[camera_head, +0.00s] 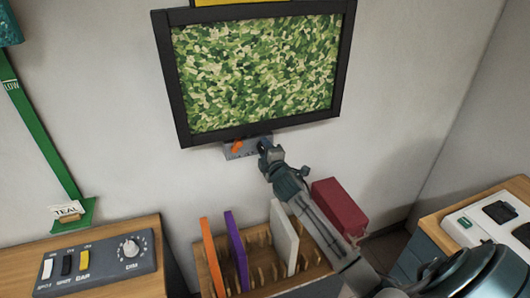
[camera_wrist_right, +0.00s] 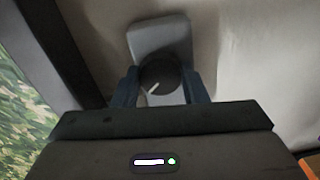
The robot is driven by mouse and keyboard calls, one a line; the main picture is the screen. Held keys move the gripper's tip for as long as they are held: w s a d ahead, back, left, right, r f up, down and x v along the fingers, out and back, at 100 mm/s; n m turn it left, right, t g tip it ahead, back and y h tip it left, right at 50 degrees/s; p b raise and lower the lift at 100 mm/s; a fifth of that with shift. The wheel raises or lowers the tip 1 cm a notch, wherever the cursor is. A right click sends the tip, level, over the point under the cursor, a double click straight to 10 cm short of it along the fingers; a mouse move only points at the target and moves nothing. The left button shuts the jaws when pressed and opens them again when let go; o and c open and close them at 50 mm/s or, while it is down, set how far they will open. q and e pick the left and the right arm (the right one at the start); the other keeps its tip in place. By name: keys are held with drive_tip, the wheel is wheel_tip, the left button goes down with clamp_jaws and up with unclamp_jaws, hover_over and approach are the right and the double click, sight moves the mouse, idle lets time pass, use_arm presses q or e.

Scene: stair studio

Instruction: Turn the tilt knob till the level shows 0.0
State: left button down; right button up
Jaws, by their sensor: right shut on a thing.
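A black knob (camera_wrist_right: 160,76) with a white pointer line sits on a grey plate (camera_wrist_right: 160,34) on the wall in the right wrist view. My right gripper (camera_wrist_right: 163,88) is shut on the knob, one blue finger on each side. In the head view my right gripper (camera_head: 264,146) reaches the grey plate (camera_head: 250,143) below a black-framed green picture (camera_head: 255,70); it hides the knob there. An orange piece (camera_head: 237,147) shows on that plate. A yellow strip (camera_head: 240,2) at the picture's top is cut off by the view's edge. No level reading is legible. My left gripper is out of view.
Below stands a wooden rack (camera_head: 262,280) with orange, purple and white panels, and a red box (camera_head: 340,206) beside it. A grey switch panel (camera_head: 100,268) lies on the left cabinet. A green post (camera_head: 45,140) stands left. A white device (camera_head: 490,225) is at right.

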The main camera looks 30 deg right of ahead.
drive_tip(key=shift+f+m+y+b, duration=0.1)
drive_tip(key=shift+m+y+b, duration=0.2)
drive_tip(key=shift+m+b, duration=2.05)
drive_tip(key=m+p, duration=0.2)
drive_tip(key=shift+m, duration=0.35)
drive_tip(key=o, duration=1)
drive_tip(key=shift+c, duration=0.2)
drive_tip(key=shift+s, duration=0.1)
drive_tip(key=b+v, duration=0.3)
drive_tip(key=v, duration=0.7)
drive_tip(key=shift+s, duration=0.3)
